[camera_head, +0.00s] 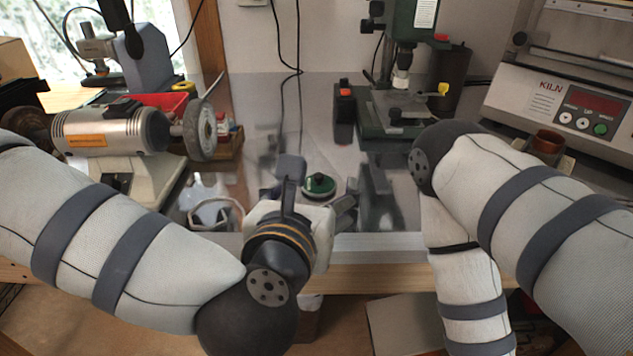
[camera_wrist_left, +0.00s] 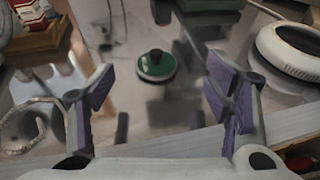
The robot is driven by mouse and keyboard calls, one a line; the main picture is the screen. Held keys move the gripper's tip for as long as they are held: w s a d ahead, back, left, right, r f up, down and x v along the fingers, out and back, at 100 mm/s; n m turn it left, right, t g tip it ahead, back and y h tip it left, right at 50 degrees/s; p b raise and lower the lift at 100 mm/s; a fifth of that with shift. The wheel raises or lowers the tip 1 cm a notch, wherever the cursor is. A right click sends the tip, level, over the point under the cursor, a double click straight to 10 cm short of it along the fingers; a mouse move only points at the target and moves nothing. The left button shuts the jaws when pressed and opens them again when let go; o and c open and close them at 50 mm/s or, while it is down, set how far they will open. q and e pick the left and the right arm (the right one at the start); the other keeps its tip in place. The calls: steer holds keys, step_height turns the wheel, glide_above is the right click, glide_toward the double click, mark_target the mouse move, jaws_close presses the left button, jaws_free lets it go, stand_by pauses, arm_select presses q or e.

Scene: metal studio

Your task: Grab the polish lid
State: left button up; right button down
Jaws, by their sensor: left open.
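The polish lid (camera_head: 319,186) is a small round green disc with a dark knob and a pale rim. It lies on the shiny metal bench top just beyond my left gripper (camera_head: 318,192). In the left wrist view the lid (camera_wrist_left: 155,65) shows ahead of and between the open fingers of the left gripper (camera_wrist_left: 160,100), apart from both. The left gripper is open and empty. My right arm comes in from the right and bends downward; its gripper is not in view.
A bench grinder (camera_head: 110,130) stands at left and a green drill press (camera_head: 400,110) behind the lid. A kiln (camera_head: 560,95) stands at right. A pale ring-shaped thing (camera_head: 215,213) lies left of the lid. The bench's front edge (camera_head: 380,247) runs below the gripper.

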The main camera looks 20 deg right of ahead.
mark_target(319, 175)
arm_select(q)
steer(key=x, duration=0.4)
steer(key=shift+w+a+f, duration=0.1)
steer(key=shift+w+f, duration=0.05)
steer(key=shift+w, duration=0.25)
steer(key=shift+w+d, duration=0.25)
steer(key=shift+w, duration=0.05)
steer(key=c, duration=1.3)
